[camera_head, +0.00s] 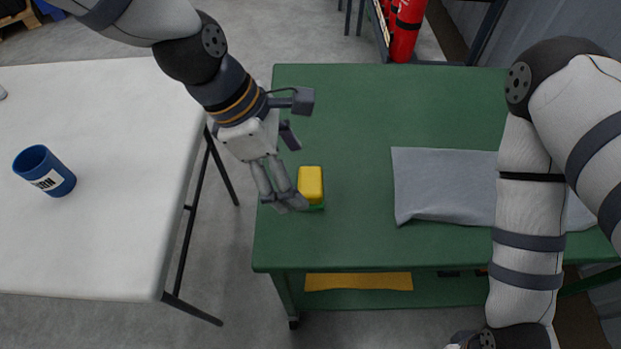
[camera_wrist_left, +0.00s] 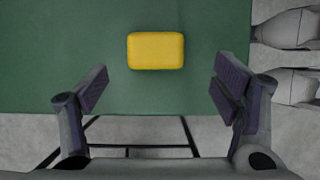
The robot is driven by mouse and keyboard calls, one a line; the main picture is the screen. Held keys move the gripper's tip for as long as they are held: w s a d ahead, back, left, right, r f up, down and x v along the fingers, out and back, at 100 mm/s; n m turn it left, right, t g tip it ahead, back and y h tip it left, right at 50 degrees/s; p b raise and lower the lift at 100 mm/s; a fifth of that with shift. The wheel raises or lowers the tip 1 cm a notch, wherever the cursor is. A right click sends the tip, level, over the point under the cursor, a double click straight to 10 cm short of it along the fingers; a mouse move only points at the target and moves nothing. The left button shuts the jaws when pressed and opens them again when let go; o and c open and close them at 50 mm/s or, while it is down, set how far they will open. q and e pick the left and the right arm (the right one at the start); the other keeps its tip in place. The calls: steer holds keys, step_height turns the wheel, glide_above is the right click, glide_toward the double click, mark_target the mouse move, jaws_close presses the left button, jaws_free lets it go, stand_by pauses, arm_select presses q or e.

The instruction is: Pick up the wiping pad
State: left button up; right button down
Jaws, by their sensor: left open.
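The wiping pad (camera_head: 311,183) is a small yellow block with a green underside, lying on the green table near its left edge. It also shows in the left wrist view (camera_wrist_left: 156,51), ahead of the fingers and a little left of the middle between them. My left gripper (camera_head: 295,171) is open and empty, just left of the pad in the head view. One finger is on the far side and one near the pad's front corner. I cannot tell whether that finger touches the pad. My right gripper is out of view; only its arm shows.
A grey cloth (camera_head: 440,185) lies on the green table (camera_head: 350,110), partly behind my right arm. A white table (camera_head: 100,240) with a blue mug (camera_head: 45,171) stands at left, across a gap. A red extinguisher (camera_head: 406,30) stands beyond the green table.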

mark_target(304, 180)
arm_select(q)
steer(key=x, duration=0.5)
steer(key=shift+w+d+b, duration=0.2)
steer(key=shift+d+b, duration=0.05)
steer(key=shift+b, duration=0.15)
steer(key=shift+r, duration=0.1)
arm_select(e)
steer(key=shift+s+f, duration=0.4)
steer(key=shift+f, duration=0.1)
arm_select(q)
steer(key=c, duration=1.3)
steer(key=shift+c, duration=0.2)
